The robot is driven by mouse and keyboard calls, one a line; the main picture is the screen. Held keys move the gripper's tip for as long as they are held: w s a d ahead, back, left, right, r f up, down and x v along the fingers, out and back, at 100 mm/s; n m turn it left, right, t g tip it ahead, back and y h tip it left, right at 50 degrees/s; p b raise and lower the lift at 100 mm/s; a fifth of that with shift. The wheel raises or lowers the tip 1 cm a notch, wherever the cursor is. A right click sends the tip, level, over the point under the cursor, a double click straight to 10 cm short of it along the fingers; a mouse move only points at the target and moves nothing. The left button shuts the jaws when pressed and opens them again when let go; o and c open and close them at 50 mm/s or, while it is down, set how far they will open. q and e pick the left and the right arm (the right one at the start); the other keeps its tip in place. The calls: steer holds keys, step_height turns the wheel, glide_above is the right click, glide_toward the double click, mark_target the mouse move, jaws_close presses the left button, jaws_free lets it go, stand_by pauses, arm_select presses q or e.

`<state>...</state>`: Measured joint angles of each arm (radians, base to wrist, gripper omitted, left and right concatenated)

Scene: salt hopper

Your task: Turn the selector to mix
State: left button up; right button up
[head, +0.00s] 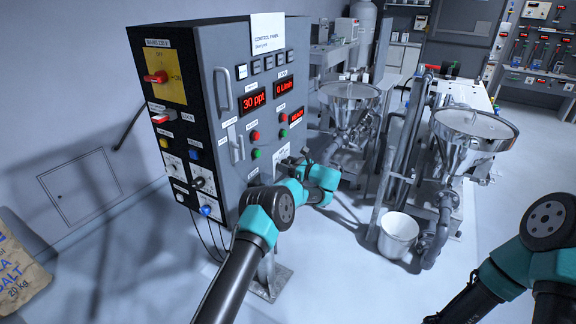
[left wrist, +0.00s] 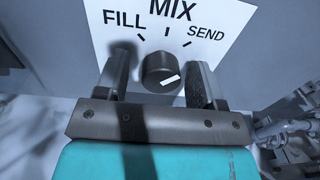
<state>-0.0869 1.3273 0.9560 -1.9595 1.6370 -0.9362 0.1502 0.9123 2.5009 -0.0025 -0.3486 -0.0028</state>
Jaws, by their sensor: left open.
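The selector knob (left wrist: 160,68) is round and dark, on a white plate (left wrist: 222,22) lettered FILL, MIX and SEND. A white mark shows on the knob's lower right part; I cannot tell which label it points to. My left gripper (left wrist: 159,80) is open, with one finger on each side of the knob; whether they touch it is unclear. In the head view my left gripper (head: 287,163) is at the lower right of the control panel's front (head: 240,55), and my arm hides the knob. My right gripper is out of view.
The panel carries red displays (head: 254,99), buttons, handles and a side red switch (head: 156,77). Right of it stand steel hoppers (head: 474,122) and a white bucket (head: 398,232). A salt bag (head: 18,262) lies at lower left. Floor in front is mostly clear.

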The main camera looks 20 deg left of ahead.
arm_select(q)
steer(key=c, duration=0.9)
steer(key=shift+n, duration=0.4)
steer(key=n, duration=0.3)
steer(key=shift+n, duration=2.6)
steer(key=o, duration=0.9)
